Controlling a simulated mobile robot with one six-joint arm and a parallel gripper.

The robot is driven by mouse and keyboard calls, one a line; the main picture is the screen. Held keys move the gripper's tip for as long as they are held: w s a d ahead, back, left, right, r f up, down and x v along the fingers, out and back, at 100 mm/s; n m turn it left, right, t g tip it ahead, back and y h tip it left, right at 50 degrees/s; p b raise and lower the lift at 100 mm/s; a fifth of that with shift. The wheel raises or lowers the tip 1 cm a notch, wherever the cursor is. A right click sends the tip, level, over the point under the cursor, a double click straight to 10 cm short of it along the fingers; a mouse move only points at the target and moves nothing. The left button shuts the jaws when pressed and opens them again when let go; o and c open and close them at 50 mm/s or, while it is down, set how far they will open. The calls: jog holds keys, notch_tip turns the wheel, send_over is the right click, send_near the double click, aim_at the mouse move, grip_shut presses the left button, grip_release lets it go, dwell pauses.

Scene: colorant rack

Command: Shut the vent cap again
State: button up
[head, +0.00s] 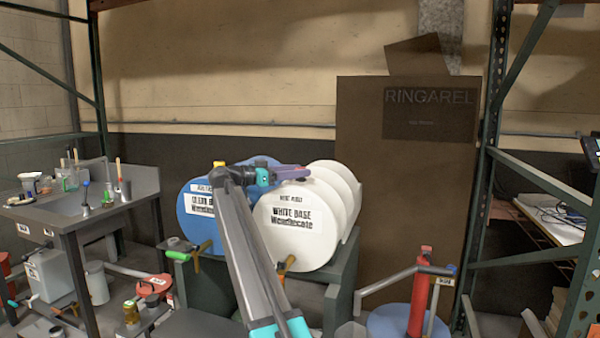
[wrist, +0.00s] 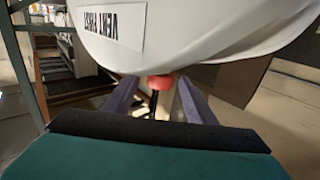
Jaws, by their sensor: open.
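The white base drum (head: 296,240) lies on its side on a dark green stand, with a "Vent first" label near its upper edge. In the wrist view the drum's white face (wrist: 190,42) fills the top, upside down. A red cap (wrist: 160,82) shows at the drum's edge, with a dark stem (wrist: 153,104) by it. My gripper (head: 290,172) is over the top of the drum. In the wrist view its purple fingers (wrist: 158,92) are apart, one on each side of the red cap. Whether they touch it, and the cap's exact position, I cannot tell.
A blue drum (head: 197,215) lies left of the white one, and more white drums (head: 340,185) are behind. A sink bench (head: 80,205) stands at left. A red cylinder with a long lever (head: 420,290) stands at right, near the green rack (head: 484,190).

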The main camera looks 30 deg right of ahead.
jog(key=a+p, duration=0.1)
jog(key=a, duration=1.1)
jog(key=shift+w, duration=0.35)
